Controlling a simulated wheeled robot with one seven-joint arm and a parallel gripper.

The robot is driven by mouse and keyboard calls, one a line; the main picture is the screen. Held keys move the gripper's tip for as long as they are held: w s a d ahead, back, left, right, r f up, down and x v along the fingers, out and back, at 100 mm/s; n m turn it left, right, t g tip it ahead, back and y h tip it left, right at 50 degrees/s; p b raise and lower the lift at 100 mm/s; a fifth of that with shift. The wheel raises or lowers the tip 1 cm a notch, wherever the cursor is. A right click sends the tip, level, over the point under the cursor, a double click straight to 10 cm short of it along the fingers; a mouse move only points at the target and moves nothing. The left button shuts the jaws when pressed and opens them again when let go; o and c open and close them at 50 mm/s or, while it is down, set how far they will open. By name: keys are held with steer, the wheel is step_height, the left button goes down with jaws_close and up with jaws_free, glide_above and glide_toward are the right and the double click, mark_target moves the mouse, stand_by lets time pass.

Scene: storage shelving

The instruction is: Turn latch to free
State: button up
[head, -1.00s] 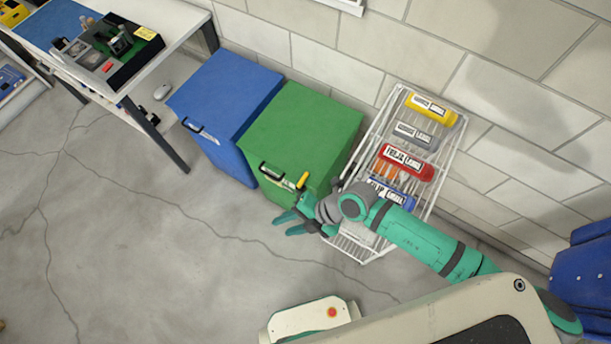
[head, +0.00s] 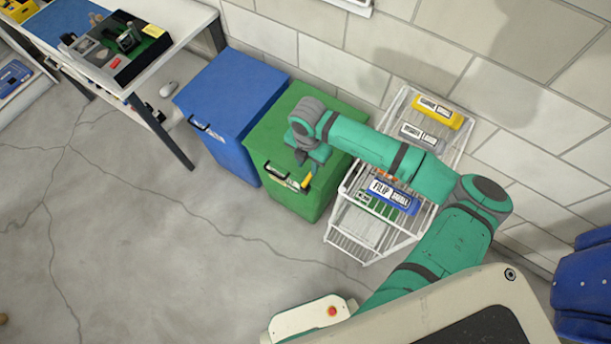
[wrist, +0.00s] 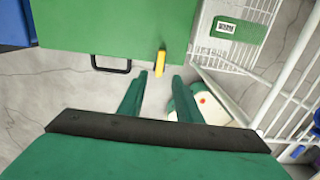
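The green box (head: 270,140) has a yellow latch (head: 307,181) on its front, right of a dark handle (head: 270,171). In the wrist view the latch (wrist: 160,64) points toward me at the green box's front edge. My gripper (head: 308,157) is above the box's front edge, just above the latch in the head view. In the wrist view my gripper (wrist: 158,76) is open, with its two green fingers apart. The latch appears in line with the gap between the fingertips, slightly beyond them. I see no contact with it.
A blue box (head: 225,85) stands left of the green box. A workbench (head: 185,22) is at the upper left. The floor in front is clear.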

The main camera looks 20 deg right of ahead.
mark_target(308, 179)
step_height(308, 179, down, 9)
steer(key=shift+f, duration=0.2)
stand_by(0.3)
jaws_close()
